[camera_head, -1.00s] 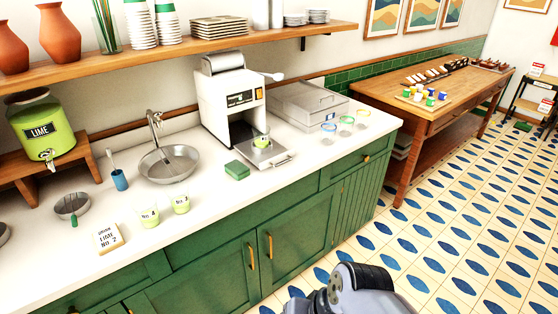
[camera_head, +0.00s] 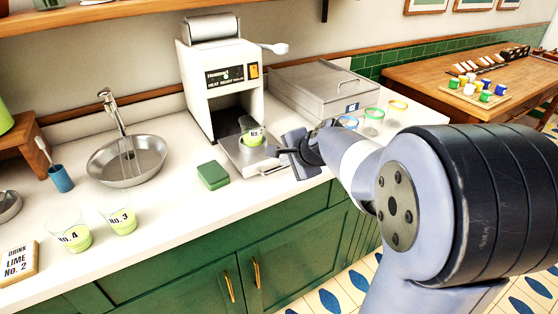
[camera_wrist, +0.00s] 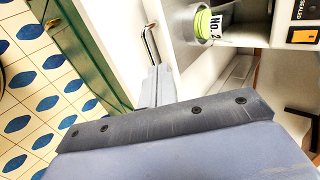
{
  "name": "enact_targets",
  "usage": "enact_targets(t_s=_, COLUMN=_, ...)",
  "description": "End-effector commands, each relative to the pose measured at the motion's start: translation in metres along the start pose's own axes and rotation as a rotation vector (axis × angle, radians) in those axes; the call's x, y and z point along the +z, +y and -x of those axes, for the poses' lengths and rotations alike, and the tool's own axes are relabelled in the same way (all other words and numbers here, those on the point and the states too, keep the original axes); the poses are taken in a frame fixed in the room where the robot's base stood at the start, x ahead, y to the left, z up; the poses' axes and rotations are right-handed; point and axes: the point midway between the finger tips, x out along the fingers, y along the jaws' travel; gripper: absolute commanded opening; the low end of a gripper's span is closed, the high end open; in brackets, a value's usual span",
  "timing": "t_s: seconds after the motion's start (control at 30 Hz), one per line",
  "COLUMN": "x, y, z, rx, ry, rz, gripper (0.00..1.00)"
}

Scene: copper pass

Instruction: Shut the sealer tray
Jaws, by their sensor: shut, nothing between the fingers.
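The white sealer (camera_head: 222,85) stands on the counter with its grey tray (camera_head: 238,157) pulled out at the front. A cup with lime-green contents (camera_head: 252,138), marked No. 2, sits in the tray; it also shows in the wrist view (camera_wrist: 203,24). My gripper (camera_head: 271,152) is shut and empty at the front of the tray, by its bar handle. In the wrist view, the shut fingertips (camera_wrist: 158,70) point at the tray front, close to the handle (camera_wrist: 149,42). I cannot tell whether they touch it. My gripper partly hides the tray's right front.
A green sponge (camera_head: 213,175) lies left of the tray. Cups No. 4 (camera_head: 75,240) and No. 3 (camera_head: 122,222) stand near the counter's front edge. A steel lidded box (camera_head: 310,90) and coloured rings (camera_head: 373,115) are to the right. A sink (camera_head: 127,160) is at left.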

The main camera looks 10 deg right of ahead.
Motion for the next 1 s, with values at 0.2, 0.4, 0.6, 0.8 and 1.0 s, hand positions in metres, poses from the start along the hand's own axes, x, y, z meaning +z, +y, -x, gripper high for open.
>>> enact_targets(t_s=0.2, x=0.002, y=0.001, z=-0.031, rx=0.005, ry=-0.004, rz=0.002, gripper=0.0)
enact_targets(t_s=0.4, x=0.002, y=0.001, z=-0.064, rx=0.005, ry=-0.004, rz=0.003, gripper=0.0)
enact_targets(t_s=0.6, x=0.002, y=0.001, z=-0.086, rx=0.003, ry=-0.003, rz=0.004, gripper=0.0)
enact_targets(t_s=0.8, x=0.002, y=0.001, z=-0.093, rx=0.003, ry=-0.003, rz=0.004, gripper=0.0)
enact_targets(t_s=1.0, x=0.002, y=0.001, z=-0.093, rx=0.003, ry=-0.003, rz=0.004, gripper=0.0)
